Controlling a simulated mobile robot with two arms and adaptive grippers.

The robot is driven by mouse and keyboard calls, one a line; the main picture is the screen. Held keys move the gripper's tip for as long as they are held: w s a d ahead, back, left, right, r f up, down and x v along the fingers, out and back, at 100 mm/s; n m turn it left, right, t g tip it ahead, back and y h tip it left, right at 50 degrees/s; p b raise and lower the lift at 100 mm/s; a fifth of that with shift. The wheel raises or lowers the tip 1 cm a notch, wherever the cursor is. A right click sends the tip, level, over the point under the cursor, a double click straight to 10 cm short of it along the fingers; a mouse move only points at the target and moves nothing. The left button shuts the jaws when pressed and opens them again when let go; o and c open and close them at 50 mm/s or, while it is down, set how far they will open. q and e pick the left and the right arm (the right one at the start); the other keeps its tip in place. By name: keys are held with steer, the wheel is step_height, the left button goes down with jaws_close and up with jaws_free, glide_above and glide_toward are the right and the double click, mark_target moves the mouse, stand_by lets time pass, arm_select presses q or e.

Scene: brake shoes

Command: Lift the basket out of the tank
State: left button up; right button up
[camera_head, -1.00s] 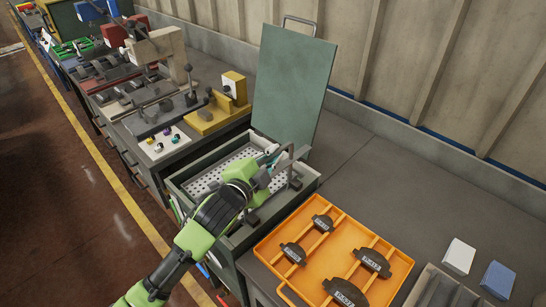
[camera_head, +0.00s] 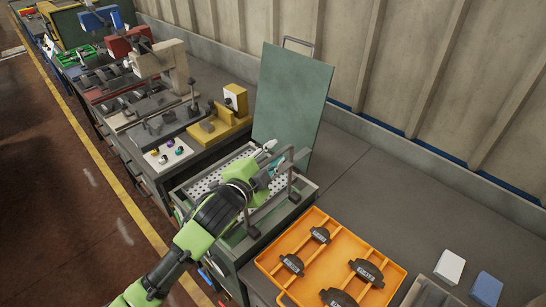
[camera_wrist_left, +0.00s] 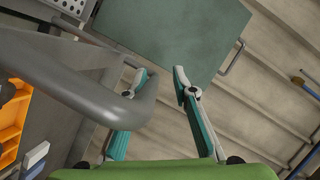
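The tank (camera_head: 228,266) is a grey-green open box on the bench. The basket (camera_head: 205,187), pale and perforated, sits inside it. Its grey bar handle (camera_head: 291,163) stands up at the right part of the tank. My left gripper (camera_head: 274,154) is over the tank beside the handle, and my arm hides part of the basket. In the left wrist view the fingers (camera_wrist_left: 160,80) are spread with nothing between them. The thick handle bar (camera_wrist_left: 85,88) runs at the left and covers part of the left finger. My right gripper is not in view.
A green lid panel (camera_head: 290,95) stands upright behind the tank. An orange tray (camera_head: 325,262) with dark brake parts lies to the right. A yellow fixture (camera_head: 222,128) is at the left. White and blue boxes (camera_head: 449,266) lie far right; the bench behind them is clear.

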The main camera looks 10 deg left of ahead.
arm_select(q)
steer(key=shift+s+f, duration=0.1)
steer(key=shift+f, duration=0.05)
steer(key=shift+s, duration=0.35)
steer(key=v, duration=1.1)
steer(key=shift+s, duration=0.15)
